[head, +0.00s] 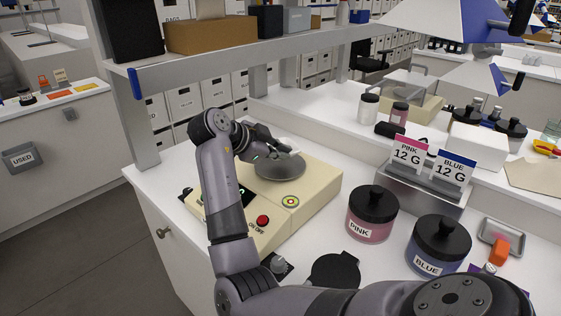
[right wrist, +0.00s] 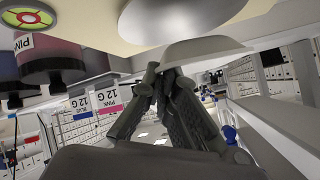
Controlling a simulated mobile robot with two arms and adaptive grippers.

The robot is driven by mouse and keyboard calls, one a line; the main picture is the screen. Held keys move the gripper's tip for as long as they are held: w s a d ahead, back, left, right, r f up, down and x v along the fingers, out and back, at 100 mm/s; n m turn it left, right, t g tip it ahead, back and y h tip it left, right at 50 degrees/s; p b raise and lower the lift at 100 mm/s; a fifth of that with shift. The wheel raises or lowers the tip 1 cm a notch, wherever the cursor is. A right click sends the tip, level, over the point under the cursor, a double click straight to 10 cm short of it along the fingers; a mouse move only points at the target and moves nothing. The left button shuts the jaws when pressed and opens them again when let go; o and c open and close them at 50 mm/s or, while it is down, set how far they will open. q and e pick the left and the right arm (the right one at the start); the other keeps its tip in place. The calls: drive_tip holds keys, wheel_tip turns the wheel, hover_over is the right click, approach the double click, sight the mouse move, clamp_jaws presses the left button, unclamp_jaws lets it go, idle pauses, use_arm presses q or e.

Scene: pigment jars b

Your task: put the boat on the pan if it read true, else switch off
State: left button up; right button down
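The cream balance (head: 315,190) stands on the white bench with a round grey pan (head: 280,170). The pan also shows in the right wrist view (right wrist: 170,18). My right gripper (head: 272,147) is over the far side of the pan. In the right wrist view its fingers (right wrist: 165,76) are close together at the rim of the white boat (right wrist: 205,47), seemingly pinching it. The boat is mostly hidden in the head view; I cannot tell whether it touches the pan. The display (head: 241,193) is partly behind my arm and unreadable. A red ON/OFF button (head: 262,221) is on the front. My left gripper is not in view.
The PINK jar (head: 371,228) and BLUE jar (head: 436,258) stand right of the balance, before a stand with PINK 12 G (head: 408,153) and BLUE 12 G (head: 453,168) cards. A dark round lid-like disc (head: 335,271) lies in front. A shelf (head: 240,56) overhangs behind.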

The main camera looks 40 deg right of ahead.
wheel_tip(320, 180, down, 3)
drive_tip(key=shift+r, duration=0.2)
drive_tip(key=shift+f, duration=0.1)
drive_tip(key=shift+f, duration=0.15)
drive_tip(key=c, duration=1.8)
unclamp_jaws()
